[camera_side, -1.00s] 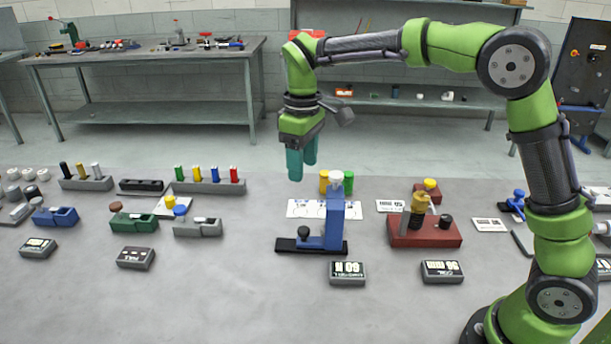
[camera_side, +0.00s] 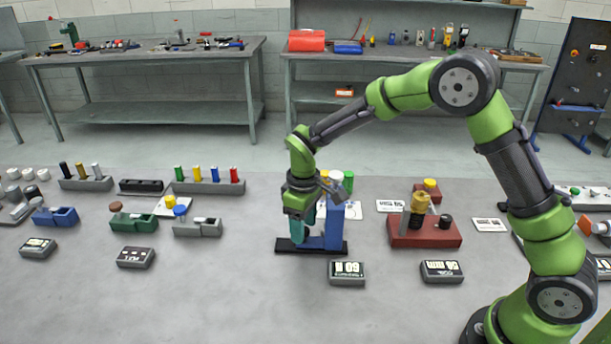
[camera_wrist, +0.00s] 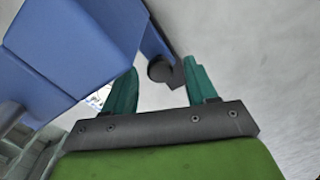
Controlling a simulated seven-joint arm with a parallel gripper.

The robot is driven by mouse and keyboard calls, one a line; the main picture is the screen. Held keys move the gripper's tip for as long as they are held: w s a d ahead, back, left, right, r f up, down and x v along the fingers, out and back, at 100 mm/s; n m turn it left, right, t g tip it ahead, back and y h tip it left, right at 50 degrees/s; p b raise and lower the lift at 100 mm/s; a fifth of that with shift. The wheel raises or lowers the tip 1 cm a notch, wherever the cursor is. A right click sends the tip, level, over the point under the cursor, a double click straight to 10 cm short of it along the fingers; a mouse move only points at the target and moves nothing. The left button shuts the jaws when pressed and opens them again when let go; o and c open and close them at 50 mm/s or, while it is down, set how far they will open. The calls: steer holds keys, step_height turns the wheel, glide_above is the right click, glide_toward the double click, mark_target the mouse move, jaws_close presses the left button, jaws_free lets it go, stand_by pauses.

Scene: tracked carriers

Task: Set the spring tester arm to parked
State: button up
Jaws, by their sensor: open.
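The spring tester is a blue upright (camera_side: 337,222) on a flat black base (camera_side: 284,247), with a small display (camera_side: 347,273) in front. My gripper (camera_side: 298,238) is low over the left part of the base, beside the upright, fingers pointing down. In the wrist view, the blue upright (camera_wrist: 75,40) fills the left side. A thin blue part (camera_wrist: 153,42) with a dark round knob (camera_wrist: 162,70) shows between and just beyond my open teal fingers (camera_wrist: 163,88). Contact cannot be told. In the side view my gripper hides the tester's knob.
A red-brown fixture (camera_side: 425,233) with a brass-coloured cylinder stands to the right, with another display (camera_side: 441,271) in front. Yellow and green cylinders stand behind the tester. The grey table (camera_side: 230,290) is clear in front.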

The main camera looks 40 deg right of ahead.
steer(key=shift+f, duration=0.2)
jaws_close()
steer(key=w+a, duration=0.7)
steer(key=shift+w+a+r, duration=0.1)
steer(key=shift+w+a, duration=0.15)
stand_by(0.4)
jaws_free()
step_height(320, 180, up, 17)
stand_by(0.6)
